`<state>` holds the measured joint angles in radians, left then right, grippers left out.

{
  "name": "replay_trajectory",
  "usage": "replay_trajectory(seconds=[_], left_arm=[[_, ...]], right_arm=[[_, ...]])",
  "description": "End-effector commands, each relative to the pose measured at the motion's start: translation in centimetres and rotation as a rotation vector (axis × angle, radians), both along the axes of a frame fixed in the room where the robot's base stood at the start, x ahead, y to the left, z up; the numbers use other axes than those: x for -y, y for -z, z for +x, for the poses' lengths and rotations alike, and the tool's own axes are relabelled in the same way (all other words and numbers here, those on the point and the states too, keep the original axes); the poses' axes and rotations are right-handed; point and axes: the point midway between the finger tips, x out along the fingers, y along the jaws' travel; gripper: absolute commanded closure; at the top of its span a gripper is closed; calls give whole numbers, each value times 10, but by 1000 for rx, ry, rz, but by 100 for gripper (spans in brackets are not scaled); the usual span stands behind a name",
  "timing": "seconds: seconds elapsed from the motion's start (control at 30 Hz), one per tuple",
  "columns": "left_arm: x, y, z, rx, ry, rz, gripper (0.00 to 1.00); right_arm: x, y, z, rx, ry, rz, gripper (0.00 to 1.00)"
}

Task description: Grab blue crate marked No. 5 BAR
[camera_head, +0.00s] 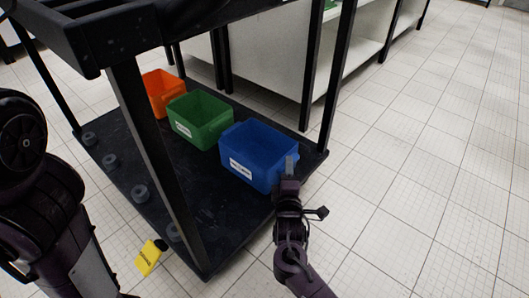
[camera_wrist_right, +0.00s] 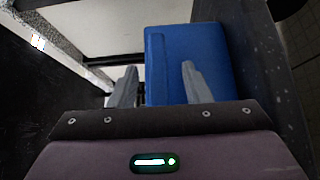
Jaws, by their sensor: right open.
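The blue crate (camera_head: 262,146) stands on the low black shelf at its right end, with a white label on its front that is too small to read. My right gripper (camera_head: 291,165) is at the crate's right front corner, with its fingers open. In the right wrist view the blue crate (camera_wrist_right: 205,62) fills the middle, with one finger over it and the other just left of its edge. The fingers of the right gripper (camera_wrist_right: 158,85) are apart, and I cannot tell whether either touches the crate wall. My left gripper is not in view.
A green crate (camera_head: 198,124) and an orange crate (camera_head: 160,96) stand in line left of the blue one on the black shelf (camera_head: 215,215). A black post (camera_head: 160,170) rises in front. A yellow tag (camera_head: 150,258) is near the shelf's front edge. Tiled floor is clear on the right.

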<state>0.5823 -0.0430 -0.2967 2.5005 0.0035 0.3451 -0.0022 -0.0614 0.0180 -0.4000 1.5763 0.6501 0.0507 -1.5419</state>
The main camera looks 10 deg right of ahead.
Motion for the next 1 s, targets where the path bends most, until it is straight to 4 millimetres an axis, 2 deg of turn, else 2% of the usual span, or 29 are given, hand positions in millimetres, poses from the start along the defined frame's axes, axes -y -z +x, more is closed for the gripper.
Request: replay_trajectory(seconds=[0.3, 0.6, 0.67, 1.0], left_arm=[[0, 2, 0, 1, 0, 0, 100], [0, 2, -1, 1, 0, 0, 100], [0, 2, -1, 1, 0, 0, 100], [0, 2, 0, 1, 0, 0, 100]], right_arm=[[-3, -1, 0, 0, 0, 0, 56], [-2, 0, 0, 0, 0, 0, 94], [-2, 0, 0, 0, 0, 0, 100], [-2, -3, 0, 6, 0, 2, 100]])
